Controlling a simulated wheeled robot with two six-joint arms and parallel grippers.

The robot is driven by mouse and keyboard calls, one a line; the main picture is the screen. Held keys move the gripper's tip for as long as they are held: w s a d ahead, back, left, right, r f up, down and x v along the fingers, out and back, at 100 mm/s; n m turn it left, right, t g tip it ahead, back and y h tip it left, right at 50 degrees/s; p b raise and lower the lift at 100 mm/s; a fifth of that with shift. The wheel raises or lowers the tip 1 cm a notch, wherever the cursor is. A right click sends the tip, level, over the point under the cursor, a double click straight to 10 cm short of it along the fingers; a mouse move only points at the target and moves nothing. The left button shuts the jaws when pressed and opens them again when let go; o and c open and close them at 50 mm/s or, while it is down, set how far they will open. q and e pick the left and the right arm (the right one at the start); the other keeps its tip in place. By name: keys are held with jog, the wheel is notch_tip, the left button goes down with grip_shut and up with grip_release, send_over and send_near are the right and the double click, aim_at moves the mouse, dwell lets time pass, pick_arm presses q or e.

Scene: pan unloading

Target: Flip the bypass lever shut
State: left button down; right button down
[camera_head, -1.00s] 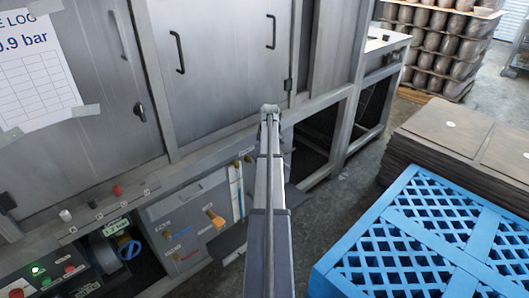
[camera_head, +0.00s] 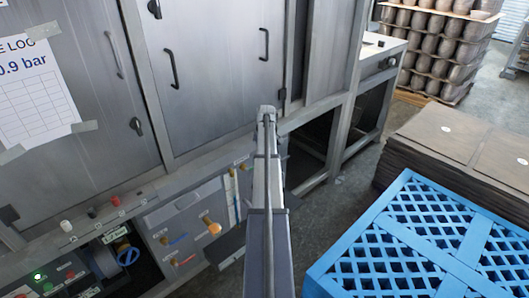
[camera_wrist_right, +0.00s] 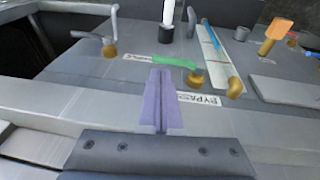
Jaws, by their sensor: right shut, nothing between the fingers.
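The bypass lever is a green handle (camera_wrist_right: 175,62) on a brass valve (camera_wrist_right: 196,78) in the right wrist view. It points left from the valve, above the label reading BYPASS (camera_wrist_right: 198,100). My right gripper (camera_wrist_right: 161,74) is shut and empty. Its fingertips appear just below the green handle in the picture; I cannot tell whether they touch it. In the head view my right arm (camera_head: 266,190) crosses the middle and the gripper and green lever are not clearly seen. My left gripper is not in view.
An orange-handled valve (camera_head: 212,226) sits on the panel, also in the right wrist view (camera_wrist_right: 280,28). A blue-and-white pipe strip (camera_wrist_right: 220,50) and a brass fitting (camera_wrist_right: 236,89) lie right of the lever. A grey cabinet (camera_head: 215,90) stands behind. A blue pallet (camera_head: 345,262) is at right.

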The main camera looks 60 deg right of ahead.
jog(key=d+p+v, duration=0.1)
jog(key=p+v, duration=0.6)
jog(key=v, duration=0.1)
jog(key=shift+a+r, duration=0.25)
jog(key=shift+r, duration=0.2)
jog(key=shift+a, duration=0.1)
jog(key=w+a+r+n+p, duration=0.1)
jog(key=w+a, duration=0.4)
jog(key=a, duration=0.6)
jog(key=w+a+r+n+y+p, duration=0.15)
jog(key=w+a, duration=0.25)
jog(key=a, duration=0.6)
jog(key=w+a+r+p, duration=0.15)
jog(key=w+a, duration=0.35)
jog(key=a, duration=0.6)
jog(key=s+a+r+n+g+p, duration=0.1)
jog(key=a+n+g+p, duration=0.15)
jog(key=a, duration=2.05)
jog(key=s+a+r+n+p, duration=0.1)
jog(key=s+a+r, duration=0.1)
jog(key=s+a, duration=0.5)
jog(key=s+a+r+n+p, duration=0.1)
jog(key=s+a, duration=0.6)
jog(key=a, duration=0.8)
jog(key=shift+s+a+r+h+p, duration=0.25)
jog(key=shift+r+h+p, duration=0.2)
jog(key=shift+p, duration=0.2)
